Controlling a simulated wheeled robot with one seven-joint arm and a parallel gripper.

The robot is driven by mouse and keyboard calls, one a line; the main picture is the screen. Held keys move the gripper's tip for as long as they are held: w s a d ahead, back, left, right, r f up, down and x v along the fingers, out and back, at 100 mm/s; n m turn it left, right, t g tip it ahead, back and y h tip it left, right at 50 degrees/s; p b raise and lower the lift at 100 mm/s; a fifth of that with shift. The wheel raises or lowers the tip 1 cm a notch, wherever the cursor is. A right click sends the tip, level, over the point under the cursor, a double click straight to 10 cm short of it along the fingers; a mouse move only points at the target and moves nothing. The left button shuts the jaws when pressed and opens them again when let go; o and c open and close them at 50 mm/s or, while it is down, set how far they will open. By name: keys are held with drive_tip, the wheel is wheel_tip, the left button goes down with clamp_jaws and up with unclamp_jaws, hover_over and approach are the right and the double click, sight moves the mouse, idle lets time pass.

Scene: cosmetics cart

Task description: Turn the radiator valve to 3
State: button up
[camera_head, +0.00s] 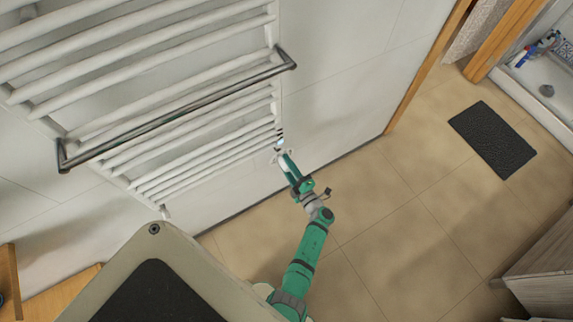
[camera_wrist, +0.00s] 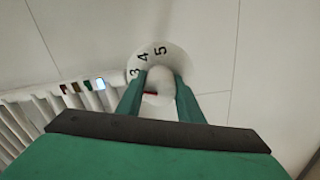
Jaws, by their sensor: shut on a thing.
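The radiator valve is a white round dial (camera_wrist: 172,56) with black numbers 3, 4 and 5 in view in the wrist view. Its other numbers are hidden. My gripper (camera_wrist: 160,84) is shut on its white knob, with one green finger on each side. A small red mark (camera_wrist: 151,92) shows low between the fingers, below the 3; I cannot tell which number it lines up with. In the head view my gripper (camera_head: 284,160) is at the wall by the radiator's lower right corner, where the valve is mostly hidden.
The white towel radiator (camera_head: 150,90) fills the upper left wall, with a metal towel bar (camera_head: 175,110) standing out from it. Small coloured patches (camera_wrist: 85,86) show near its pipes. A dark mat (camera_head: 492,138) lies on the tiled floor.

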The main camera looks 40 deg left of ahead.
drive_tip(key=o, duration=1.1)
drive_tip(key=shift+c, duration=0.2)
drive_tip(key=v, duration=1.1)
drive_tip(key=shift+w+f, duration=0.1)
drive_tip(key=shift+a, duration=0.1)
